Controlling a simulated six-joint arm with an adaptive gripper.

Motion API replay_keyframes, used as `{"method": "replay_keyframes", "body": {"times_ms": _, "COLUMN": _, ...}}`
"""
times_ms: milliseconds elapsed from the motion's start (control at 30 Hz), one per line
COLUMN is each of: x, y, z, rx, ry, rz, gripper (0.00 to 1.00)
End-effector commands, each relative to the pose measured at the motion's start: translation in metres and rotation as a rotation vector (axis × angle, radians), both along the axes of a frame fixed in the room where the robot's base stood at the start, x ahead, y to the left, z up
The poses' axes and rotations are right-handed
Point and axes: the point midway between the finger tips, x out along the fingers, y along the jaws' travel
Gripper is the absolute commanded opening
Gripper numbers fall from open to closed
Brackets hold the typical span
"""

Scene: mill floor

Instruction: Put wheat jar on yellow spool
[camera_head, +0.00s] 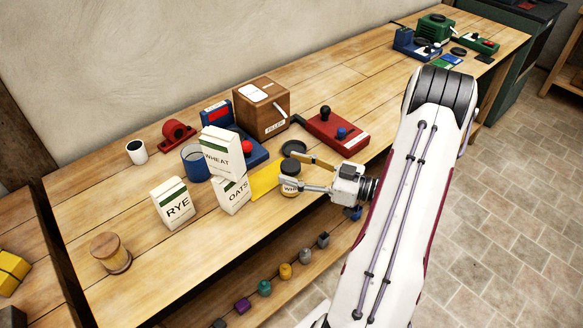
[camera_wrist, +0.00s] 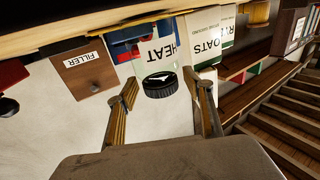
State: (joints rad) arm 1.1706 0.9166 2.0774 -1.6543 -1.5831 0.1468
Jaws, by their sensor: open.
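The wheat jar (camera_head: 290,187) is a small jar with a pale label reading "WH", upright near the front edge of the bench. A small yellow spool-like piece (camera_head: 285,271) sits on the lower shelf among other coloured ones.
Behind are a filler box (camera_head: 262,110) and a red device (camera_head: 337,132). A wooden spool (camera_head: 110,254) stands front left.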

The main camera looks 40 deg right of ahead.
Motion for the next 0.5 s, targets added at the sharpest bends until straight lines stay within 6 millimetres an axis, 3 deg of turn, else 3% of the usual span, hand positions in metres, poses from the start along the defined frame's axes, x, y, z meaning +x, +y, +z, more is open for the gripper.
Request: {"method": "replay_keyframes", "body": {"times_ms": 500, "x": -0.048, "y": -0.026, "z": 0.004, "rx": 0.000, "ry": -0.001, "rz": -0.002, "gripper": 0.51}}
